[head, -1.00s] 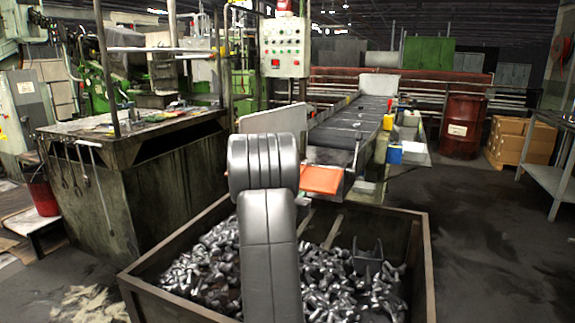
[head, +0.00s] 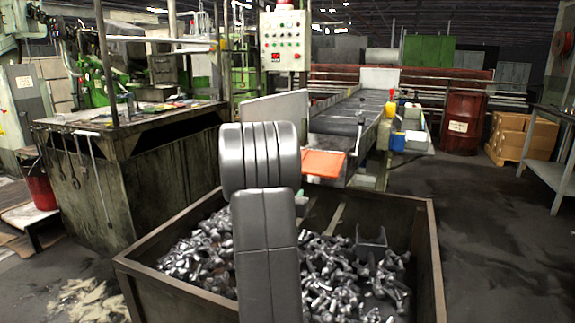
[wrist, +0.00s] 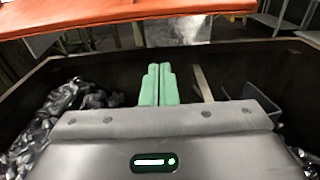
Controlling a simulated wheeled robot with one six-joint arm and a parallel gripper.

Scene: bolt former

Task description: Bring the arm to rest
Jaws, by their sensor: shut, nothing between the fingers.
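My gripper shows in the wrist view with its two green fingers (wrist: 157,85) side by side and touching, with nothing between them. In that view the fingers point over the bin, below the orange plate (wrist: 120,14) that spans the top. The orange plate (head: 323,164) at the near end of the conveyor shows just right of my arm.
A rusty metal bin (head: 434,250) holds many loose bolts (head: 195,255). The conveyor (head: 355,115) runs back behind it. A dark workbench (head: 150,185) stands left, with a red bucket (head: 40,190). A red drum (head: 463,122) and boxes (head: 523,137) are right. Floor at right is clear.

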